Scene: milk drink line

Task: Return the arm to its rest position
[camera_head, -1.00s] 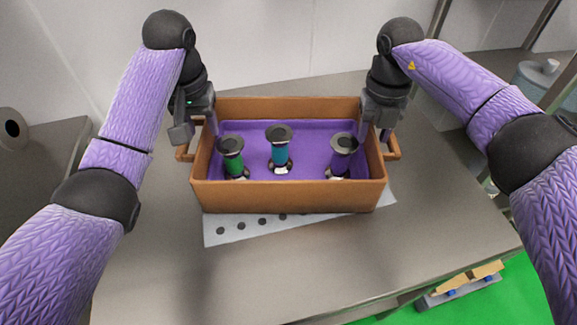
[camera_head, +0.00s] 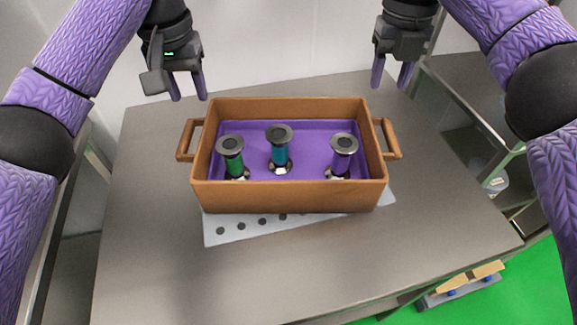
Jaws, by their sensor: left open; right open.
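My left gripper (camera_head: 188,97) is open and empty, above and behind the left end of the brown box. My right gripper (camera_head: 390,84) is open and empty, above and behind the box's right end. Both are clear of the box handles. The brown box (camera_head: 290,197) has a purple inner floor and a handle at each end. In it stand a green bottle-like item (camera_head: 233,161), a teal one (camera_head: 280,154) and a purple one (camera_head: 341,162), each with a dark round top.
The box stands on a grey metal table (camera_head: 300,270), partly over a pale sheet with dark dots (camera_head: 228,234). The table front is clear. A white wall (camera_head: 290,45) rises behind. Lower right is a green floor (camera_head: 510,300) with a small grey and tan object (camera_head: 460,285).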

